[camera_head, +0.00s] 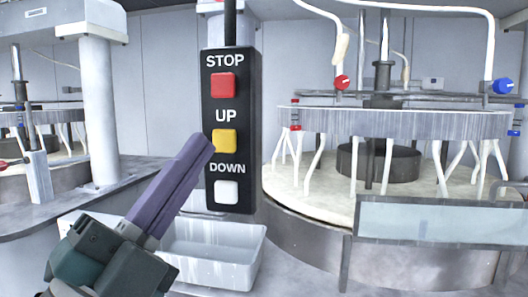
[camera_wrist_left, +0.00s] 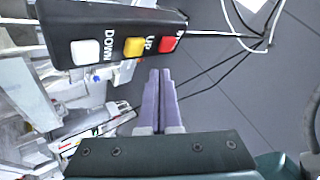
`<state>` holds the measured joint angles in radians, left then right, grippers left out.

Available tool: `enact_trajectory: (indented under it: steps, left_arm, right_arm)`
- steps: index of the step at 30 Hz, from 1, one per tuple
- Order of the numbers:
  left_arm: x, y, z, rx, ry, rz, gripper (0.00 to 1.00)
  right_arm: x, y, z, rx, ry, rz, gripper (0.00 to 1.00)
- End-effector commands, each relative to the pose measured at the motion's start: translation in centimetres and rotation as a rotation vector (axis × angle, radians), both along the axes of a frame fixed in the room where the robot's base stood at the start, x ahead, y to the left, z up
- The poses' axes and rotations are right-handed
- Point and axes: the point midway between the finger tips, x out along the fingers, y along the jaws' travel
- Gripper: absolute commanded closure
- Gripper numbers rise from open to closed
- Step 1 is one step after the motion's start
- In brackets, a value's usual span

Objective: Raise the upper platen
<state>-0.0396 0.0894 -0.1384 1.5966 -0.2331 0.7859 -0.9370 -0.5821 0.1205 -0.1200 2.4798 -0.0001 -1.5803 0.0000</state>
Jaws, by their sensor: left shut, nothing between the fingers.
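A black control box (camera_head: 229,130) hangs on a black cable in the middle of the head view. It has a red STOP button (camera_head: 223,85), a yellow UP button (camera_head: 224,140) and a white DOWN button (camera_head: 227,191). My left gripper (camera_head: 207,143) is shut and empty, its purple fingers pointing up at the yellow button's left edge. In the left wrist view the box (camera_wrist_left: 115,30) lies beyond the fingertips (camera_wrist_left: 160,72); contact cannot be told. The grey upper platen (camera_head: 400,122) stands above the round lower platen (camera_head: 310,185). My right gripper is not in view.
A white tray (camera_head: 213,252) sits below the box. A clear panel (camera_head: 440,222) stands in front of the lower platen at right. A second machine (camera_head: 20,150) and a white column (camera_head: 100,110) stand at left. Loose cables (camera_wrist_left: 262,42) hang near the box.

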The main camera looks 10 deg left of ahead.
Motion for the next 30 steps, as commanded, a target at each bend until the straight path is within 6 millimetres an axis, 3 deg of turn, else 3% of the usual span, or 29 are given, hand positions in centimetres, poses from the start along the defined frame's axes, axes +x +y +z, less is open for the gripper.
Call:
enact_trajectory:
  steps: [3,9,30]
  left_arm:
    - [1.3,-0.1,-0.3,0.001,-0.003,-0.001,1.00]
    - [2.4,-0.1,-0.1,0.001,-0.001,0.000,1.00]
    - [2.5,-0.1,0.0,0.000,0.000,0.000,1.00]
  right_arm:
    - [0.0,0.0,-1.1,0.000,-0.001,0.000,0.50]
    - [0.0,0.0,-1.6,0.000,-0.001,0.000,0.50]
    - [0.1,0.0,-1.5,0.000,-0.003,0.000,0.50]
